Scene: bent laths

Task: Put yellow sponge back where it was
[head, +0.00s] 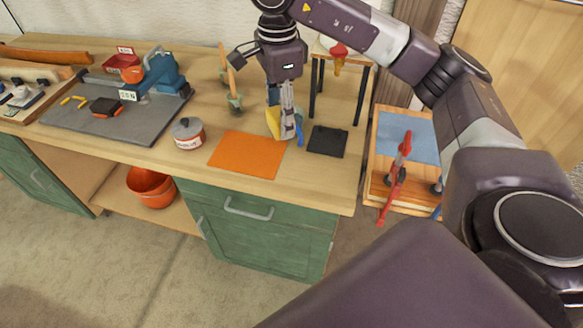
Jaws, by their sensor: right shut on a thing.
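The yellow sponge (273,121) shows as a yellow piece at the fingers of my right gripper (286,124), partly hidden by them. My right gripper points down and is shut on the sponge. It is over the workbench, between an orange mat (245,153) and a black square pad (327,142). I cannot tell whether the sponge touches the bench top. My left gripper is not in view.
A lidded pot (188,133) stands left of the orange mat. A grey board (125,118) with a blue tool lies farther left. A small stand (318,80) is behind the gripper. A side table (380,165) with red clamps is at right.

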